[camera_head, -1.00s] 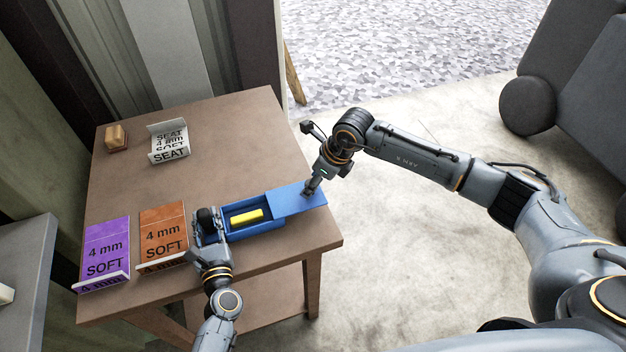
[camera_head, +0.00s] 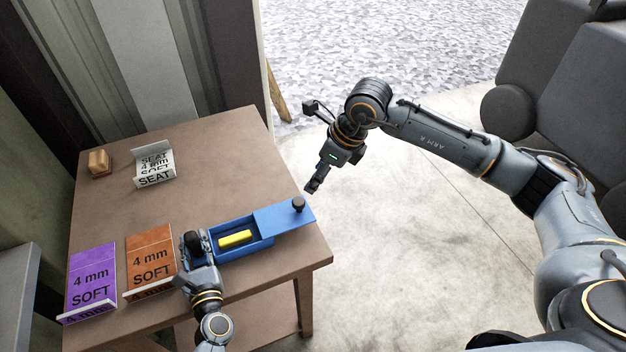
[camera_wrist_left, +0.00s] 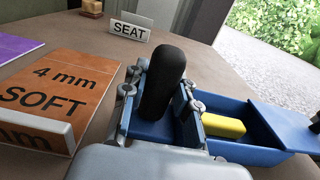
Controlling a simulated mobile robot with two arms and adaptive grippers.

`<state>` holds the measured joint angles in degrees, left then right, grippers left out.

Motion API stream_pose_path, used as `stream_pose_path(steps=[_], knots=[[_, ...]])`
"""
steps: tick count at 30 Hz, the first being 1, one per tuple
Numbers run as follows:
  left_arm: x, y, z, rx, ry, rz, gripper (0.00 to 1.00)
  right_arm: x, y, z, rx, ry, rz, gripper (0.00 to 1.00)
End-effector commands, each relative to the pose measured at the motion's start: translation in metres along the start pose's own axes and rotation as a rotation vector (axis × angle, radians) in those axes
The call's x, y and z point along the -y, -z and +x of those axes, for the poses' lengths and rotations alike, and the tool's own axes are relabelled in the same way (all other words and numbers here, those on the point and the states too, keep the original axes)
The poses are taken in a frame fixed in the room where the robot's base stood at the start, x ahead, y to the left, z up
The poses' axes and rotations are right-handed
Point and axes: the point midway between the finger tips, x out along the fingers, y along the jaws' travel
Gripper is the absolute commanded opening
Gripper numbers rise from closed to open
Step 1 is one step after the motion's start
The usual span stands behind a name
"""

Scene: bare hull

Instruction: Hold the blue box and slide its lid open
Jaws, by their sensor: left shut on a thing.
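The blue box (camera_head: 262,249) sits near the table's right front edge. Its blue lid (camera_head: 272,216) is slid to the right, uncovering a compartment with a yellow block (camera_head: 236,239) inside. A black knob (camera_head: 298,204) stands on the lid's right end. My left gripper (camera_head: 194,243) is shut on an upright black handle at the box's left end; the handle (camera_wrist_left: 166,80) shows between the fingers in the left wrist view.
Purple (camera_head: 91,275) and orange (camera_head: 150,260) "4 mm SOFT" trays lie left of the box. A white "SEAT" holder (camera_head: 154,168) and a small wooden block (camera_head: 98,161) are at the back. The table's middle (camera_head: 200,200) is clear.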

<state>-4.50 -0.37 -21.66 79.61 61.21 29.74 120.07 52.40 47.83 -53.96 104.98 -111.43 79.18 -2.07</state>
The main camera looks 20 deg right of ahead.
Motion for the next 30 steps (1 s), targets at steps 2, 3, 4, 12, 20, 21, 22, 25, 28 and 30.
stream_pose_path(steps=[2,3,4,12,20,21,22,25,28,30], knots=[[0.000,0.000,0.000,-0.001,0.001,0.000,0.00,0.000,0.000,-0.002,-0.001,0.000,0.000,0.53],[0.000,0.000,0.000,-0.001,0.001,0.000,0.00,0.000,0.000,-0.002,-0.001,0.000,0.000,0.53],[0.000,0.000,0.000,-0.001,0.001,0.000,0.00,0.000,0.000,-0.002,-0.001,-0.001,0.000,0.53],[0.001,0.000,0.000,-0.001,0.001,0.000,0.35,0.000,0.000,-0.001,-0.001,-0.001,0.000,0.53],[0.000,0.000,0.000,-0.001,0.001,0.000,0.55,0.000,0.000,-0.001,-0.001,-0.001,0.000,0.53],[0.000,0.000,0.000,0.000,0.001,0.000,0.55,0.000,0.000,-0.001,-0.001,-0.001,0.000,0.53],[0.000,0.000,0.000,0.000,0.001,0.000,0.55,0.000,0.000,-0.001,-0.001,-0.001,0.000,0.53],[0.000,0.000,-0.002,-0.001,0.001,0.000,0.55,0.000,0.000,-0.001,-0.001,-0.001,0.000,0.53],[0.000,0.001,-0.010,-0.002,0.001,0.000,0.55,0.000,0.000,-0.001,-0.001,-0.001,0.000,0.53],[0.000,0.002,-0.021,-0.003,0.002,0.000,0.55,0.000,0.000,-0.001,-0.001,-0.001,0.000,0.53]])
